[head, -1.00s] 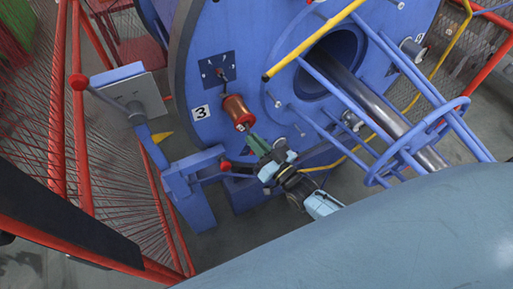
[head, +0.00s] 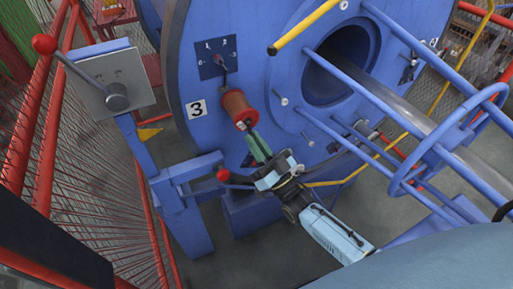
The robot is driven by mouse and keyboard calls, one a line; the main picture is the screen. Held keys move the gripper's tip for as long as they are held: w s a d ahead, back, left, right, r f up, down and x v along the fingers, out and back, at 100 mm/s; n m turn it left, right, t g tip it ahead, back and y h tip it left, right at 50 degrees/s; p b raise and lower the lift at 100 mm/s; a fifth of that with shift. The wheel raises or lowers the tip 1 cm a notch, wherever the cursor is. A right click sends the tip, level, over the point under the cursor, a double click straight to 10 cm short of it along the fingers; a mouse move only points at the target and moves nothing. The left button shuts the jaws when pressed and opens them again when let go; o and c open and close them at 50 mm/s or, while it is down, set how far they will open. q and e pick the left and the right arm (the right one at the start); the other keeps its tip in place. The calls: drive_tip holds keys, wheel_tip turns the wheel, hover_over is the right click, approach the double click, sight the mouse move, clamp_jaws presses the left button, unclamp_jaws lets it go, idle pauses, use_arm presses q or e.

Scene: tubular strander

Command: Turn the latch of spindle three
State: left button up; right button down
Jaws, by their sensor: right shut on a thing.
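Spindle three carries a copper-red spool (head: 238,104) on the blue disc, right of the white plate marked 3 (head: 196,108). The latch (head: 244,125) is at the spool's near end, small and partly hidden by my fingers. My right gripper (head: 254,141) comes in from below right, its green fingers shut on the latch at the spool's end. How far the latch is turned cannot be told. My left gripper is not in view.
A dial plate with a pointer (head: 217,58) is above the spool. A red-knobbed lever (head: 223,173) on a blue stand is close left of my gripper. Blue rods (head: 345,150) and a yellow bar (head: 306,28) are to the right. A grey control box (head: 113,80) stands left.

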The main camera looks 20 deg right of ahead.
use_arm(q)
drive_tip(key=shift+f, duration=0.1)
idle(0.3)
use_arm(e)
drive_tip(key=c, duration=1.5)
unclamp_jaws()
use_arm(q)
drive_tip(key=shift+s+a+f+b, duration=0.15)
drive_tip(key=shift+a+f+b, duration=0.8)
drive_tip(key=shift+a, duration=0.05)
use_arm(e)
drive_tip(key=v, duration=1.3)
drive_tip(key=shift+f, duration=0.15)
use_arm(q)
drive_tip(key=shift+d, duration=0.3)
